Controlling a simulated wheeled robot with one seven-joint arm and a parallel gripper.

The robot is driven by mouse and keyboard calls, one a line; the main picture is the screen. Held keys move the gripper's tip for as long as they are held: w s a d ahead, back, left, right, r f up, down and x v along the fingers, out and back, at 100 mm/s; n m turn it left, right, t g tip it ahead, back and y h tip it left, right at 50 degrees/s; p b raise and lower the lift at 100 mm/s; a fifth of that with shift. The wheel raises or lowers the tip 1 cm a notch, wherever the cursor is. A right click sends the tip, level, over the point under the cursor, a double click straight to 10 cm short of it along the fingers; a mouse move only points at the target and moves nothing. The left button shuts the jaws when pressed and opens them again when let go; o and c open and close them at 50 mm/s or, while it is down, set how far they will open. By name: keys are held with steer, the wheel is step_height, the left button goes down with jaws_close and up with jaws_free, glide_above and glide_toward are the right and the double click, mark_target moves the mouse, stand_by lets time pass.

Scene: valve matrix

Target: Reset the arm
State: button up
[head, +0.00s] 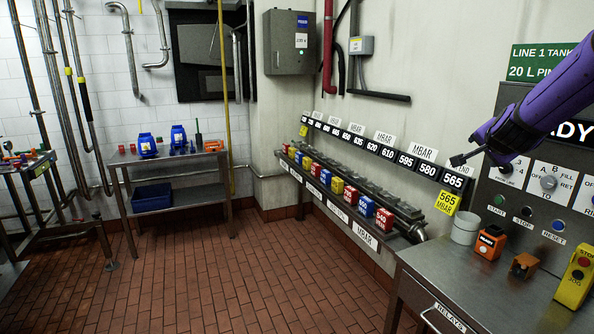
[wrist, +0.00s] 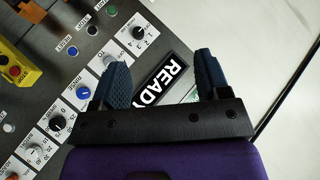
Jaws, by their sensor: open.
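My purple arm comes in from the right edge of the head view. My gripper (head: 468,156) is at its end, in front of the wall and beside the upper left of the control panel (head: 510,190). In the wrist view my gripper (wrist: 165,75) shows two dark blue finger pads spread apart with nothing between them. No object is held or touched, as far as I can see.
A steel table (head: 480,290) stands below the panel, with a white cup (head: 465,228), an orange block (head: 489,243) and a yellow button box (head: 577,278). A shelf of coloured valve blocks (head: 350,195) runs along the wall. The tiled floor (head: 230,280) is clear.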

steer(key=s+a+r+n+g+y, duration=0.1)
steer(key=s+a+r+n+y, duration=0.2)
steer(key=s+a, duration=0.5)
steer(key=s+a+n+g+y, duration=0.2)
steer(key=s+a+n, duration=0.3)
steer(key=s, duration=0.5)
steer(key=s+a+f+n+g, duration=0.1)
steer(key=s+n, duration=0.1)
steer(key=s, duration=0.7)
steer(key=s+a+f+n+g, duration=0.2)
steer(key=s+n, duration=0.1)
steer(key=s, duration=0.6)
steer(key=shift+s+a+f+g, duration=0.15)
steer(key=shift+s+a+g, duration=0.15)
steer(key=shift+s, duration=0.05)
